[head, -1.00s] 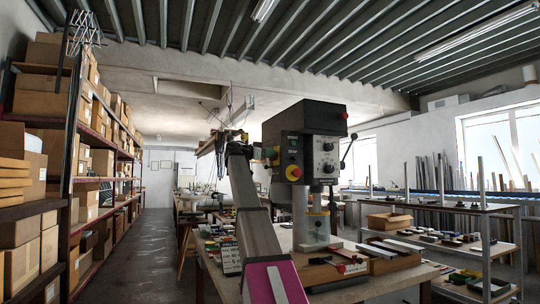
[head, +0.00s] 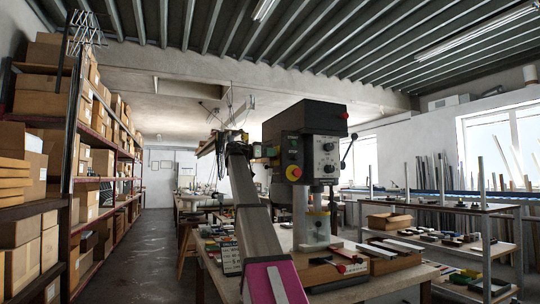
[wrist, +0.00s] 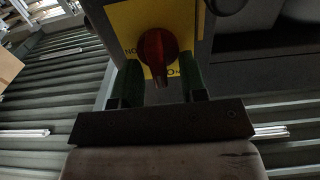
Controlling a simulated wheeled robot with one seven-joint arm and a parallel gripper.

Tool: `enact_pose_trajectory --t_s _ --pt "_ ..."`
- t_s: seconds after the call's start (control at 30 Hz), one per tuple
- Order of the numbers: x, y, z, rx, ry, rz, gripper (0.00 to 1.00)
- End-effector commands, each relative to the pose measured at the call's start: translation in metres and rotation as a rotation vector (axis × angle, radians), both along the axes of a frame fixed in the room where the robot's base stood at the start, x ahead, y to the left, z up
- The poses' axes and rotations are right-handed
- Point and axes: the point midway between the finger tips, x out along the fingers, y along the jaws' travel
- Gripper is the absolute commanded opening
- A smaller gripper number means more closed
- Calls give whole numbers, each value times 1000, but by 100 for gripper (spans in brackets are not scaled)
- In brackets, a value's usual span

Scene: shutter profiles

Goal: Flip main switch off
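The main switch is a red rotary knob (wrist: 157,48) on a yellow plate (wrist: 122,22), seen close up in the wrist view. Part of the lettering on the plate is visible. The knob's handle points towards my gripper. My gripper (wrist: 160,76) is open, with one green finger on each side of the knob's lower end. I cannot tell whether either finger touches it. My gripper is mostly hidden there.
The drill press stands on a workbench (head: 400,278) carrying wooden boxes and small parts. Its front has a round red and yellow button (head: 293,173). Shelves with cardboard boxes (head: 35,98) line the left. The aisle floor (head: 145,255) is clear. A rack (head: 480,212) stands right.

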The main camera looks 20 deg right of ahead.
Motion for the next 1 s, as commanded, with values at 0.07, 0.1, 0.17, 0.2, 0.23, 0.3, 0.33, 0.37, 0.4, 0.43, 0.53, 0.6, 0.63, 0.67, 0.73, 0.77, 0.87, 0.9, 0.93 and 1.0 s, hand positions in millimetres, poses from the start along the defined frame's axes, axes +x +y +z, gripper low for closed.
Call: enact_pose_trajectory --t_s 0.07,0.1,0.17,0.2,0.23,0.3,0.33,0.37,0.4,0.43,0.53,0.6,0.63,0.67,0.73,0.77,0.87,0.9,0.93,1.0 --pt "0 0 0 0 -1 0 38" --pt "0 0 0 0 -1 0 38" --pt "0 0 0 0 -1 0 38" --pt "0 0 0 0 -2 0 38" --pt "0 0 0 0 -2 0 38" --pt "0 2 0 0 -2 0 38" --pt "0 4 0 0 -2 1 38" --pt "0 7 0 0 -2 1 38" --pt "0 11 0 0 -2 1 38" --pt "0 15 0 0 -2 2 38" --pt "-1 33 0 0 -2 3 38" --pt "-1 46 0 -1 -2 2 38" --pt "-1 53 0 -1 -2 3 38" --pt "-2 58 0 -1 -2 3 38" --pt "-2 71 0 0 -2 2 38" --pt "-2 76 0 0 -2 2 38" --pt "-3 90 0 -1 -1 2 38" --pt "-3 95 0 -1 -1 1 38" --pt "-3 98 0 0 -1 1 38" --pt "-3 104 0 0 -1 1 38"
